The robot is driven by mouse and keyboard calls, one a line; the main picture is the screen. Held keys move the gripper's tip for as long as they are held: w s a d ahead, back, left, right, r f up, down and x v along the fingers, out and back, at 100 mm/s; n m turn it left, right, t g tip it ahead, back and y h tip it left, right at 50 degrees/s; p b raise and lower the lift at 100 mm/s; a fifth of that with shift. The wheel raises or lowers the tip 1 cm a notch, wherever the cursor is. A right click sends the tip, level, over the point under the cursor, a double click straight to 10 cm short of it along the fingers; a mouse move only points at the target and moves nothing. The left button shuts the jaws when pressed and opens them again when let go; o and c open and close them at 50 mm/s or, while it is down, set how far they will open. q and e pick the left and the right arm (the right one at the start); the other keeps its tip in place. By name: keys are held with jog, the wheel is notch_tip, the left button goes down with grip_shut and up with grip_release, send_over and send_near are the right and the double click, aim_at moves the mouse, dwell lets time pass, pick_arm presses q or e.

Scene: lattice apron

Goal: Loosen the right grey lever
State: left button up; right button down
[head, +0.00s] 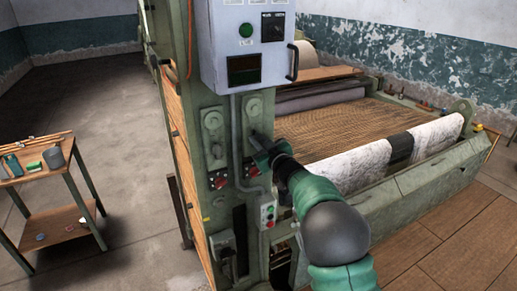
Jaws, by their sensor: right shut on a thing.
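The right grey lever (254,108) is mounted on the green post of the machine, its round pivot at the top. Its lower end is hidden by my right gripper (257,141), which is shut on it. My right arm comes in from the lower right. The left grey lever (212,121) is on the same post, to the left, with its handle hanging down and nothing touching it. My left gripper is not in view.
A grey control box (245,45) with a handle sits above the levers. A conduit (236,140) runs down between them. Red switches (219,182) and a button box (267,212) are below. A wooden stand (45,175) holding small items is at left; floor between is clear.

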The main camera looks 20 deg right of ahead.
jog(key=shift+a+f+n+b, duration=0.2)
jog(key=shift+f+n+b, duration=0.05)
jog(key=shift+n+b, duration=1.1)
jog(key=shift+a+f+n+b, duration=0.25)
jog(key=shift+n+b, duration=1)
jog(key=shift+b, duration=0.15)
jog(key=shift+a+f+n+b, duration=0.2)
jog(key=shift+f+n+b, duration=0.05)
jog(key=shift+n+b, duration=1.1)
jog(key=c, duration=1.5)
grip_release()
jog(key=shift+r, duration=0.1)
jog(key=shift+o, duration=0.2)
jog(key=s+b, duration=0.4)
jog(key=s, duration=1.2)
jog(key=shift+s+d, duration=0.3)
jog(key=shift+s, duration=0.1)
